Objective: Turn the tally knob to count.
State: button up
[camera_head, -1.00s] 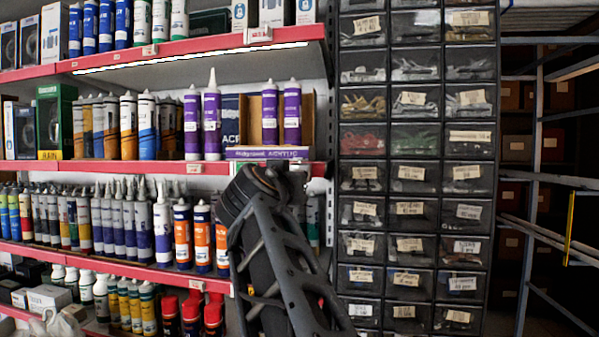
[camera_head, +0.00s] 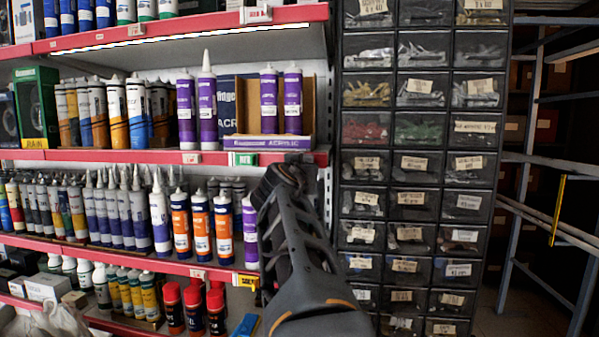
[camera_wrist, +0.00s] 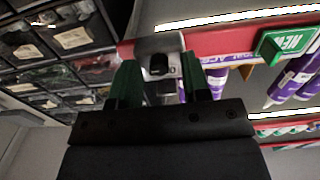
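A chrome tally counter (camera_wrist: 161,45) with a dark opening or window shows in the wrist view at the red shelf edge. My gripper (camera_wrist: 160,73) points at it. Its two dark green fingers stand apart, one to each side of the counter's lower part. I see a gap between them and cannot make out a grip on the knob. The knob itself is not clear; small grey parts show between the fingers. In the head view my own arm hides the gripper and the counter.
A green tag (camera_head: 242,159) hangs on the red shelf edge (camera_head: 120,156), close beside the gripper. Purple tubes (camera_head: 207,105) and other cartridges crowd the shelves. A black drawer cabinet (camera_head: 418,120) stands right of my arm. Blue-grey racking (camera_head: 520,180) is farther right.

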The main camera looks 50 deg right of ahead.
grip_shut()
dwell(0.3)
jog(key=shift+f+n+b, duration=0.1)
jog(key=shift+n+b, duration=0.35)
jog(key=shift+n, duration=8.45)
